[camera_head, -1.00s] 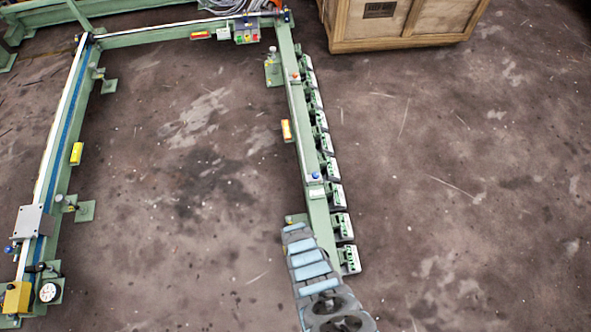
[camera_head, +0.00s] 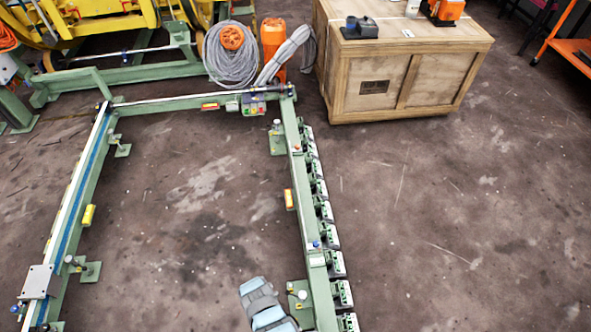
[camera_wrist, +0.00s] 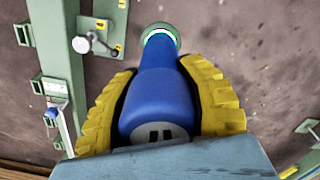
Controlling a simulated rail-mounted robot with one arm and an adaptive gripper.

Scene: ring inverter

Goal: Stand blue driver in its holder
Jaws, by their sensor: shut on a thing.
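The blue driver (camera_wrist: 158,100) fills the middle of the wrist view. Its flat end with dark slots is near the camera, and its far end carries a green and white ring. My gripper (camera_wrist: 161,72) is shut on it, with a ribbed yellow finger on each side. The driver's tip is hidden beyond the ring. In the head view my gripper and the driver are out of sight. A dark block (camera_head: 359,31) with raised parts stands on the wooden crate; I cannot tell whether it is the driver's holder.
The wooden crate (camera_head: 440,85) stands at the back right, with an orange and black device (camera_head: 443,11) on top. The green rail frame (camera_head: 300,190) with several small units along its right side spans the floor. Coiled cable (camera_head: 230,60) lies behind it. Floor to the right is clear.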

